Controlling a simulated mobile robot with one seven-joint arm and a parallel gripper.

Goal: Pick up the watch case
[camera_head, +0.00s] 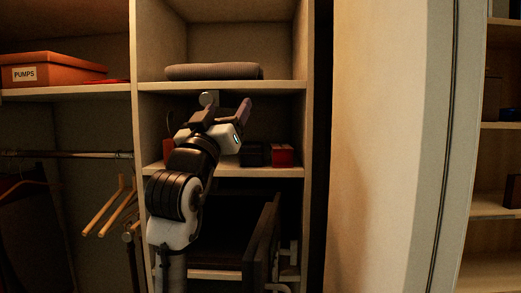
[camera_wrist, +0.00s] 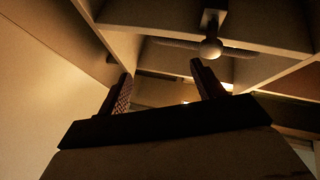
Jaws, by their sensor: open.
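A dark box (camera_head: 254,154), which may be the watch case, sits on the middle shelf of the closet in the head view. A red box (camera_head: 283,155) stands just to its right. I cannot tell for certain which one is the watch case. My gripper (camera_head: 226,106) is open and empty, raised above and to the left of the dark box, in front of the compartment. In the wrist view my gripper (camera_wrist: 160,75) points up at the closet's woodwork, its fingers well apart. Neither box shows in the wrist view.
A folded grey cloth (camera_head: 213,71) lies on the shelf above. A reddish item (camera_head: 168,150) stands at the compartment's left, partly behind my arm. An orange PUMPS box (camera_head: 53,70) is at upper left. Wooden hangers (camera_head: 108,207) hang below. A dark open panel (camera_head: 262,245) juts out below the shelf.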

